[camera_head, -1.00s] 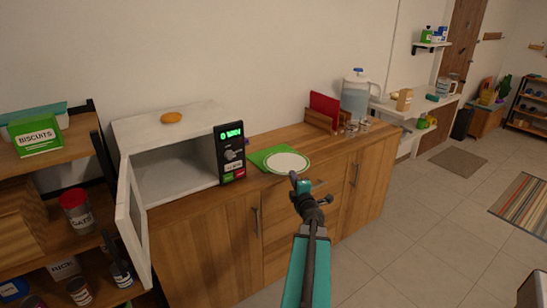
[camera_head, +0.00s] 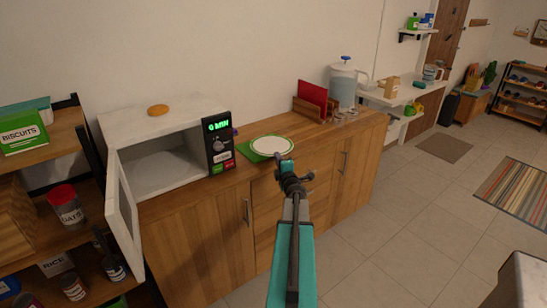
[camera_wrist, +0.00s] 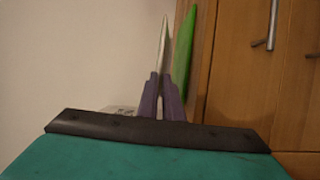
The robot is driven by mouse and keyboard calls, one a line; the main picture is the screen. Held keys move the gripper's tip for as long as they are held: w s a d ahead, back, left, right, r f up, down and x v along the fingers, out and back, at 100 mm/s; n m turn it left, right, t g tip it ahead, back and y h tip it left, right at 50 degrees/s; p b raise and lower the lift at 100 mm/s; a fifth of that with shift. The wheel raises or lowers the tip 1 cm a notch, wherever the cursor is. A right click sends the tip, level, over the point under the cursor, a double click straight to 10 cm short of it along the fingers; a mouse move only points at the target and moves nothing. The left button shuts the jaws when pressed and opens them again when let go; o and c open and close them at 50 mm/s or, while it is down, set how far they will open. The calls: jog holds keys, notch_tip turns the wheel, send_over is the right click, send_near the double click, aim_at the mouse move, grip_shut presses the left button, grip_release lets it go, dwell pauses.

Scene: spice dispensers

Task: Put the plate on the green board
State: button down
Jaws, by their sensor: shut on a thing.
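The plate (camera_head: 271,146) is white with a green ring and lies level over the green board (camera_head: 246,153) on the wooden counter. The board shows at its left and along the front. My gripper (camera_head: 283,158) is shut on the plate's near rim. In the wrist view the plate (camera_wrist: 163,42) is a thin edge-on strip between the purple fingers of my gripper (camera_wrist: 162,88). The green board (camera_wrist: 185,45) runs beside it there, with a narrow gap at the far end. I cannot tell whether the plate touches the board nearer the fingers.
A white microwave (camera_head: 160,122) with its door open stands left of the board. A red item in a wooden holder (camera_head: 312,105) and a pitcher (camera_head: 344,83) stand to the right. Counter front (camera_head: 205,230) has drawers and handles. Shelves with jars (camera_head: 66,205) are at far left.

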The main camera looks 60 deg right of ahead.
aim_at(274, 150)
jog(key=shift+f+p+x, duration=0.15)
jog(key=shift+p+x, duration=0.2)
jog(key=shift+x, duration=1.7)
jog(key=shift+f+p+x, duration=0.1)
jog(key=shift+p+x, duration=0.25)
jog(key=shift+x, duration=1.7)
jog(key=shift+s+f, duration=0.1)
jog(key=shift+f+p, duration=0.3)
jog(key=shift+f, duration=1.35)
jog(key=c, duration=2.3)
grip_release()
jog(key=shift+o, duration=0.5)
jog(key=shift+s+a, duration=0.1)
jog(key=shift+s, duration=0.05)
jog(key=b+v, duration=0.2)
jog(key=v, duration=0.9)
jog(key=shift+s+a, duration=0.25)
